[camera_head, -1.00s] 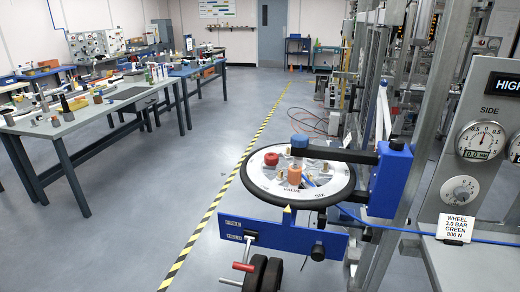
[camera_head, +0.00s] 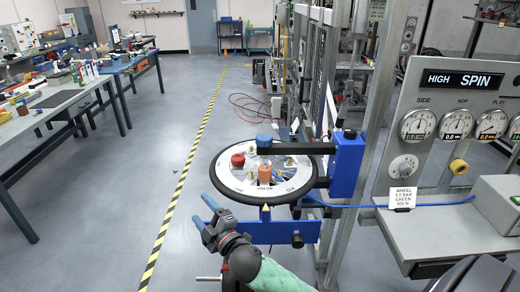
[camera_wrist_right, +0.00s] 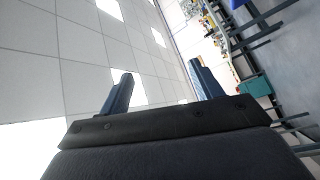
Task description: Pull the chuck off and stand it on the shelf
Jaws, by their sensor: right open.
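A black-rimmed wheel (camera_head: 223,190) lies flat on a stand, with an orange cylinder (camera_head: 264,172) upright near its middle, by the VALVE lettering. A blue hose (camera_head: 345,206) runs from the wheel's right side to the panel on the right. The chuck is too small to tell apart at the hose's wheel end. The grey shelf (camera_head: 425,235) sits below the gauge panel. My right gripper (camera_head: 204,212) is open and empty, just left of and in front of the wheel, apart from it. Its blue fingers also show empty in the right wrist view (camera_wrist_right: 160,85). My left gripper is out of view.
A red knob (camera_head: 238,160) sits on the wheel. A card (camera_head: 403,197) stands at the shelf's left edge; a grey box (camera_head: 497,200) is at its right. Workbenches (camera_head: 50,110) stand at left.

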